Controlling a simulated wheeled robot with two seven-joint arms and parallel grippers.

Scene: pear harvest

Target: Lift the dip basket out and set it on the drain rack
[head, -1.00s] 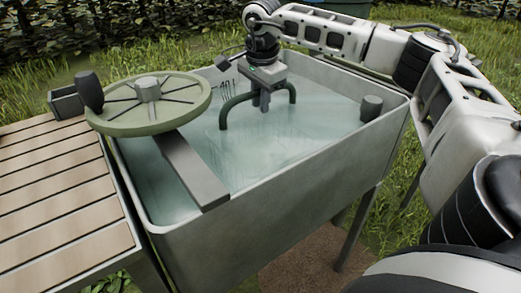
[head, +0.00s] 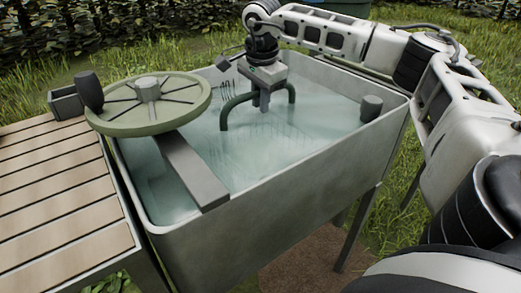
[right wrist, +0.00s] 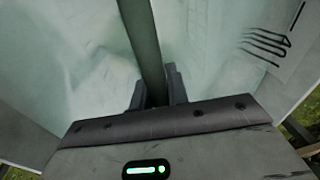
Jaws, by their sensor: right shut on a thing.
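The dip basket's dark green arched handle (head: 226,110) stands out of the cloudy water in the metal tank. The basket's body is under the water and cannot be made out clearly. My right gripper (head: 264,106) points down over the tank and is shut on the top bar of the handle. In the right wrist view the handle (right wrist: 142,40) runs between the two fingers (right wrist: 154,92). The drain rack (head: 60,200), a slatted wooden top, adjoins the tank on the left and is bare in its near part. My left gripper is out of view.
A green spoked wheel (head: 125,119) overhangs the tank's left end. A flat grey bar (head: 190,172) reaches from under it to the near rim. A dark cylinder (head: 371,107) stands at the right corner. A small dark box (head: 66,104) sits behind the wheel.

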